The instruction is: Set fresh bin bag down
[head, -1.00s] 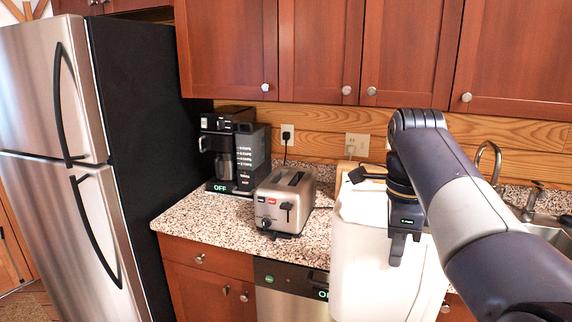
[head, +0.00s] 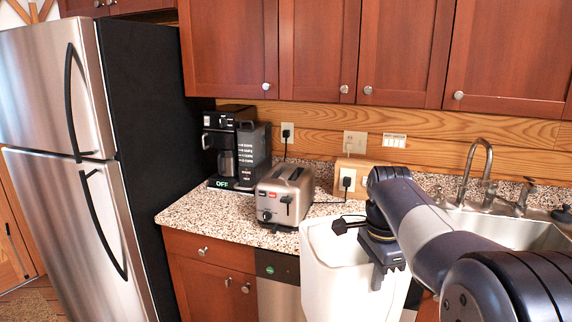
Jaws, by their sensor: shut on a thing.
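The fresh bin bag (head: 342,275) is white, tall and open at the top. It is in the lower middle of the head view, in front of the counter edge. My gripper (head: 388,276) is shut on the bag near the right side of its open top. The bag's lower end is below the picture, so I cannot see what is under it.
A speckled counter (head: 190,212) carries a toaster (head: 284,200) and a coffee maker (head: 236,150). A sink (head: 515,232) with a tap (head: 478,165) is at the right. A fridge (head: 60,200) stands at the left. Cabinets (head: 320,50) hang above.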

